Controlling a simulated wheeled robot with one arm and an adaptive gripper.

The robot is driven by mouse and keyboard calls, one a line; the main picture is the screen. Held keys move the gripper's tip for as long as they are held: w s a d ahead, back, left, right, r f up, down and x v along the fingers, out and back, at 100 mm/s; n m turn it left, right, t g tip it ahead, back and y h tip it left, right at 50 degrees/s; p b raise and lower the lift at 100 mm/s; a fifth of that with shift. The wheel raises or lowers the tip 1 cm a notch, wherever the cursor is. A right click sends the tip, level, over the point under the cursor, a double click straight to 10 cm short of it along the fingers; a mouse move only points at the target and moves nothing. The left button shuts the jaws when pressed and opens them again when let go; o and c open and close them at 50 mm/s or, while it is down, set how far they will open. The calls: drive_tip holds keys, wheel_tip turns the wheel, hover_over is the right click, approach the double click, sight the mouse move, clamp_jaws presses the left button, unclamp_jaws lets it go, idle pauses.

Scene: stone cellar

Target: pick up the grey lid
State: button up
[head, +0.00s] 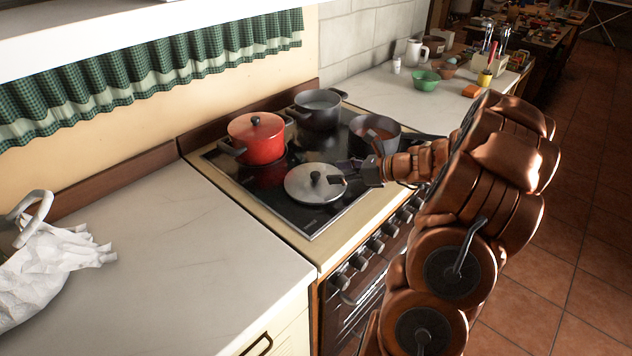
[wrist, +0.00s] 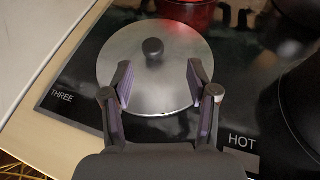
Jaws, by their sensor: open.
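The grey lid (head: 304,186) is a round metal disc with a dark knob, lying flat on the front left of the black cooktop. It also shows in the wrist view (wrist: 170,85), with its knob (wrist: 153,48) beyond my fingertips. My gripper (head: 343,174) is at the lid's right side in the head view. In the wrist view my gripper (wrist: 159,80) is open and empty, its two purple-padded fingers apart over the near part of the lid. The knob lies ahead, roughly between the finger lines. I cannot tell how high the fingers are above the lid.
A red lidded pot (head: 256,142) stands just behind the lid. A dark pot (head: 318,112) and a saucepan (head: 374,134) stand on the cooktop (head: 216,158) too. The left counter (head: 170,262) is mostly clear, with a crumpled white bag (head: 42,268) at its left.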

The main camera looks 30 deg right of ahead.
sight(318, 174)
drive_tip(key=x, duration=0.2)
drive_tip(key=shift+w+a, duration=0.15)
drive_tip(key=shift+a, duration=0.05)
drive_tip(key=p+x, duration=0.1)
drive_tip(key=x, duration=0.1)
drive_tip(key=p+x, duration=0.1)
drive_tip(key=x, duration=0.1)
drive_tip(key=shift+a, duration=0.35)
drive_tip(key=shift+w+a+f, duration=0.2)
clamp_jaws()
